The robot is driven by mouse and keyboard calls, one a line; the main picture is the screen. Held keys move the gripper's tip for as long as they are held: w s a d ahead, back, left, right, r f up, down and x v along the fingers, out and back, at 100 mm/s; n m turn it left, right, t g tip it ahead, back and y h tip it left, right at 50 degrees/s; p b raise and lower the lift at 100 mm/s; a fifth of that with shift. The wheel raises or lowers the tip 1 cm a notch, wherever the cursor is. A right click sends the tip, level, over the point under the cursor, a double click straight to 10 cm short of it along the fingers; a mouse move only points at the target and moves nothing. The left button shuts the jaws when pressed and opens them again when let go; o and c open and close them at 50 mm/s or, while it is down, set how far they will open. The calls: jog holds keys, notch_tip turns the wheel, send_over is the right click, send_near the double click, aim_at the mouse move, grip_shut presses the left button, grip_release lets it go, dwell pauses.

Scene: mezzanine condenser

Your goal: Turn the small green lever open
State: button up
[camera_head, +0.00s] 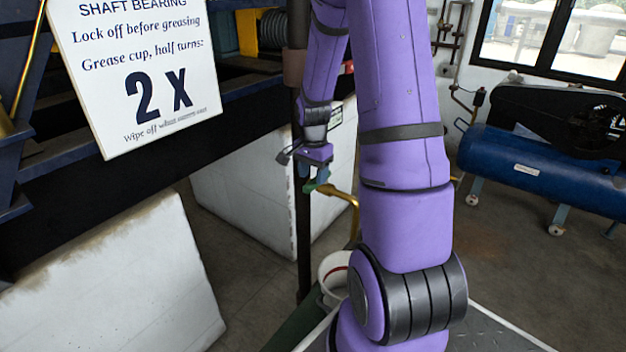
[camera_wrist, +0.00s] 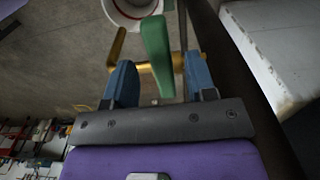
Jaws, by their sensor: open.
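The small green lever (camera_wrist: 157,52) shows in the wrist view, reaching down between the two blue fingers of my open gripper (camera_wrist: 160,85). A gap shows between the lever and the left finger, and a smaller one on the right. I cannot tell whether either finger touches it. The lever sits on a brass pipe (camera_wrist: 148,68). In the head view the green lever (camera_head: 311,186) is a small patch at the tip of my gripper (camera_head: 306,172), beside the brass pipe (camera_head: 340,193). My arm hides part of the pipe there.
A white bucket (camera_head: 334,272) stands below the pipe, near a dark vertical post (camera_head: 303,225). White blocks (camera_head: 235,195) stand behind and left. A sign (camera_head: 135,70) reading "2 X" hangs at upper left. A blue tank (camera_head: 530,165) stands at right, with open floor before it.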

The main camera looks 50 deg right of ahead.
jog(key=shift+f, duration=1.1)
jog(key=shift+c, duration=0.5)
grip_shut()
